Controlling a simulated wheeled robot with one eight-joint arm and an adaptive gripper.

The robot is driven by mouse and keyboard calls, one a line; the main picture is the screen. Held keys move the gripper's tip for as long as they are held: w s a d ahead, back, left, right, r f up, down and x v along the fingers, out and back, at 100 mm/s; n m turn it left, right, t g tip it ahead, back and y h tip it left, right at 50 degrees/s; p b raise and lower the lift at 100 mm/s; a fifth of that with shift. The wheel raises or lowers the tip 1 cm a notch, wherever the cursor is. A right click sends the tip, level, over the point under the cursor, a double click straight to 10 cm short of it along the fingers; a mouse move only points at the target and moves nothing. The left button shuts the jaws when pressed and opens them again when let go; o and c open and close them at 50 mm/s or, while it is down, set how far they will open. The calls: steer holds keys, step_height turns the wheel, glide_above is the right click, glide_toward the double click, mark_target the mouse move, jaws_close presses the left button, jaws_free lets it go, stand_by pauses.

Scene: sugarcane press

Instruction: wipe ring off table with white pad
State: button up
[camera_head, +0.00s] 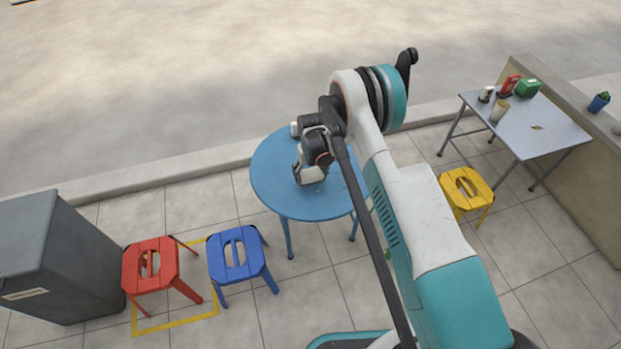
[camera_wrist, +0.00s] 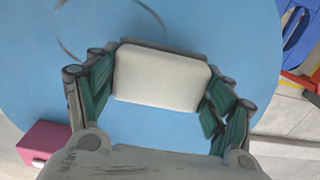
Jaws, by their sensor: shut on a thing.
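The white pad (camera_wrist: 162,77) is held between the two fingers of my gripper (camera_wrist: 160,85) in the wrist view, over the blue round table (camera_wrist: 265,70). In the head view my gripper (camera_head: 312,170) is over the table (camera_head: 275,190), and the pad is hard to tell from it. A thin dark ring mark (camera_wrist: 75,42) shows on the table at the upper left of the wrist view, beside the pad. Its upper part runs past the picture's edge. Whether the pad touches the tabletop I cannot tell.
A magenta box (camera_wrist: 42,143) shows at the lower left of the wrist view. Red (camera_head: 150,268), blue (camera_head: 238,258) and yellow (camera_head: 466,190) stools stand around the table. A dark grey bin (camera_head: 55,255) is at left, a metal table (camera_head: 530,125) with items at right.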

steer(key=shift+r+p, duration=0.6)
steer(key=shift+r, duration=1.65)
